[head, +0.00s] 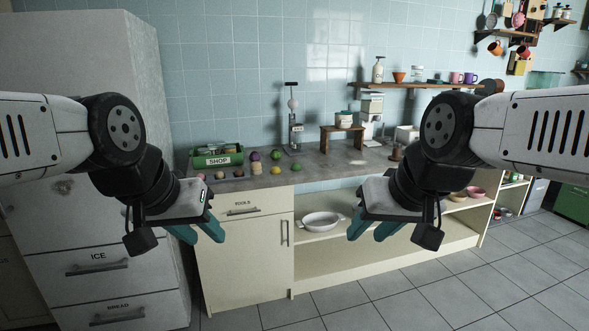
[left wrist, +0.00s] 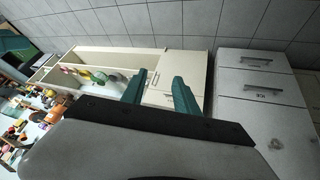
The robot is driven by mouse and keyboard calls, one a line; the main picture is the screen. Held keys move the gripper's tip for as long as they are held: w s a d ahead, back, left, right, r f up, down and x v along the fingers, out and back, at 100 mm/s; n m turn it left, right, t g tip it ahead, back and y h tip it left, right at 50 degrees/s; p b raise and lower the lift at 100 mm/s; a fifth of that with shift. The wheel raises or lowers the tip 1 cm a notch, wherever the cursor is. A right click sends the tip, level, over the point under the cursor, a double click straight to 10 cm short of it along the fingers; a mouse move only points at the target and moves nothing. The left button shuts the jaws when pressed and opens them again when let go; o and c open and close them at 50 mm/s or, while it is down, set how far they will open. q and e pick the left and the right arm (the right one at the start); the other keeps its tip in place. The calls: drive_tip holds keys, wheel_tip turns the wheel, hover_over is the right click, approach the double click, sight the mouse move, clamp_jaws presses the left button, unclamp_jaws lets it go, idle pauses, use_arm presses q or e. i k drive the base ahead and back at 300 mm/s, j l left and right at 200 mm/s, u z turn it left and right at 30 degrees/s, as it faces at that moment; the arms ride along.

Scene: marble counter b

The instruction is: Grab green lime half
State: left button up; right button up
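Small green fruits lie on the grey counter (head: 330,172), among them one near the front edge (head: 300,169) and another behind it (head: 276,154). They are too small to tell which is the lime half. My left gripper (head: 201,234) is open and empty, in front of the cabinet and below the counter top, left of the fruits. Its two teal fingers stand apart in the left wrist view (left wrist: 158,88). My right gripper (head: 369,232) is open and empty, in front of the open shelves, right of the fruits. Neither gripper touches anything.
A green crate labelled SHOP (head: 218,155) stands left on the counter. A yellow fruit (head: 275,171) and several other round items lie near the fruits. A tall dispenser (head: 294,125) stands behind. A white fridge (head: 85,120) is left. A white dish (head: 322,222) sits on the shelf below.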

sight(296, 167)
drive_tip(key=i+l, duration=0.25)
drive_tip(key=i, duration=0.2)
drive_tip(key=i+l, duration=0.2)
drive_tip(key=i, duration=0.25)
drive_tip(key=i+l, duration=0.25)
drive_tip(key=i, duration=0.15)
drive_tip(key=i+l, duration=0.2)
drive_tip(key=i, duration=0.25)
drive_tip(key=i+l, duration=0.25)
drive_tip(key=i, duration=0.2)
